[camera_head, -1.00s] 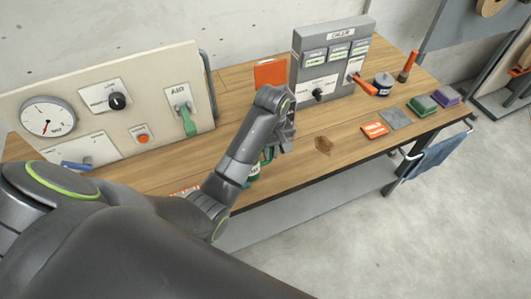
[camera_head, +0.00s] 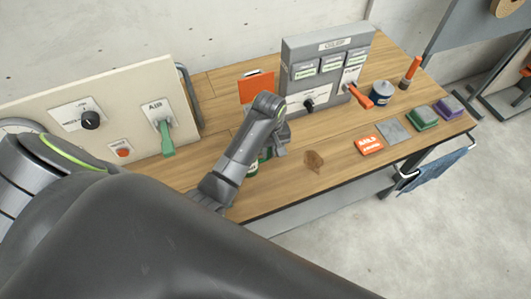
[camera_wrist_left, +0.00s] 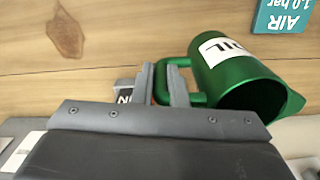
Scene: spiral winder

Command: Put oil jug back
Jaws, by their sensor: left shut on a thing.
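The green oil jug (camera_wrist_left: 228,68) with a white label shows in the left wrist view, at the right of the fingers. Its handle (camera_wrist_left: 182,64) passes between the fingertips. My left gripper (camera_wrist_left: 160,78) is shut on this handle. In the head view my left gripper (camera_head: 276,142) is over the front part of the wooden bench, and the jug (camera_head: 253,168) is mostly hidden behind my arm. I cannot tell whether the jug's base touches the bench. My right gripper is not in view.
On the wooden bench (camera_head: 325,180) stand a grey control box (camera_head: 327,70), a cream panel with a green lever (camera_head: 166,138), and an orange plate (camera_head: 257,90). A dark blue can (camera_head: 381,93) and several small blocks lie right. A dark brown patch (camera_head: 314,161) marks the bare wood.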

